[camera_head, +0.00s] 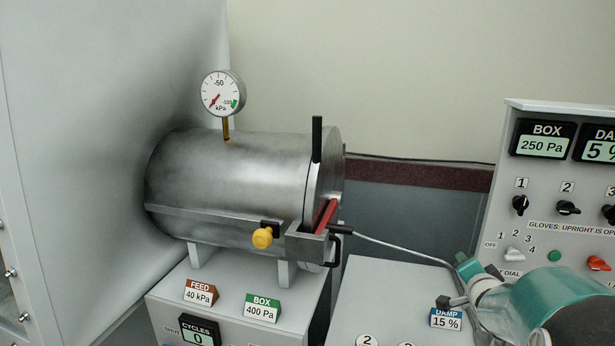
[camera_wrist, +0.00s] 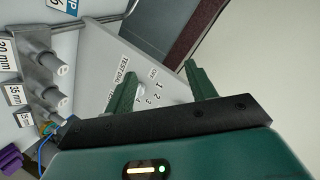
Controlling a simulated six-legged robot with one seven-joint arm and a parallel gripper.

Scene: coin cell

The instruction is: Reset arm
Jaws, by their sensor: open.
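My gripper (camera_wrist: 163,82) shows in the wrist view with its two green fingers spread apart. Nothing is between them. Behind the fingers is a pale panel (camera_wrist: 170,92) with a "TEST DIAL" label and numbers. In the head view, my teal and white arm (camera_head: 540,300) reaches in from the lower right corner, in front of the control panel (camera_head: 540,205). The fingertips cannot be made out clearly there.
A metal cylinder chamber (camera_head: 235,185) with a gauge (camera_head: 222,93) lies on a labelled stand at centre left. A black handle (camera_head: 317,140) stands upright on its end. A yellow knob (camera_head: 262,238) sticks out in front. In the wrist view, grey pegs (camera_wrist: 50,68) stand left.

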